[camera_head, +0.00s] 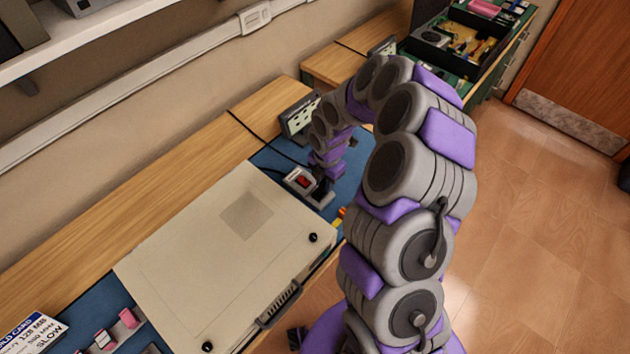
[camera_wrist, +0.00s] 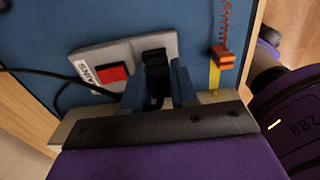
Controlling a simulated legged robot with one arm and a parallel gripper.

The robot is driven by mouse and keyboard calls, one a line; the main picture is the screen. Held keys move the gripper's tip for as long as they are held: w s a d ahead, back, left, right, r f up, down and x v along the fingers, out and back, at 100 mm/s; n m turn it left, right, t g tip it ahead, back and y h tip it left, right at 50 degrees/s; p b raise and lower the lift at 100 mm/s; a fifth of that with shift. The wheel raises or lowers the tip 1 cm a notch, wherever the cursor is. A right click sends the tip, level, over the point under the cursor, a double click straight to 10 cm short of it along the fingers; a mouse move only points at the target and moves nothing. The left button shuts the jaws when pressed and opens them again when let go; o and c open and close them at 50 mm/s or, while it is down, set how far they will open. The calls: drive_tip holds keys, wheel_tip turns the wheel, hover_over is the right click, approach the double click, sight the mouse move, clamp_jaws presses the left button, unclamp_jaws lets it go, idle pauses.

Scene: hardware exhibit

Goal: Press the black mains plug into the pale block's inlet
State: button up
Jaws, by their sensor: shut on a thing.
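The pale block (camera_wrist: 125,52) lies on the blue mat, with a red switch (camera_wrist: 113,73) and part of a "MAINS" label on its left. It also shows in the head view (camera_head: 291,184), just left of my gripper (camera_head: 323,188). In the wrist view, my gripper (camera_wrist: 158,84) is shut on the black mains plug (camera_wrist: 157,74), one blue-grey finger on each side. The plug is lined up with the black inlet area on the block's right part and appears to meet it. I cannot tell how deep it sits; the inlet opening is hidden.
A large beige case (camera_head: 215,245) lies left of the block on the bench. A socket panel (camera_head: 298,118) stands behind. A black cable (camera_wrist: 58,75) runs left of the block. An orange clip with a coiled cord (camera_wrist: 222,57) is close on the right.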

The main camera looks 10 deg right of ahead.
drive_tip(key=shift+d, duration=0.6)
drive_tip(key=a, duration=0.5)
drive_tip(key=shift+a, duration=0.15)
drive_tip(key=shift+d, duration=1.9)
drive_tip(key=shift+a+p, duration=0.35)
drive_tip(key=shift+a, duration=2.15)
drive_tip(key=shift+d, duration=1.75)
drive_tip(key=shift+a+p, duration=0.4)
drive_tip(key=shift+a, duration=0.55)
drive_tip(key=shift+d+p, duration=0.55)
drive_tip(key=shift+d, duration=1.5)
drive_tip(key=shift+a, duration=0.2)
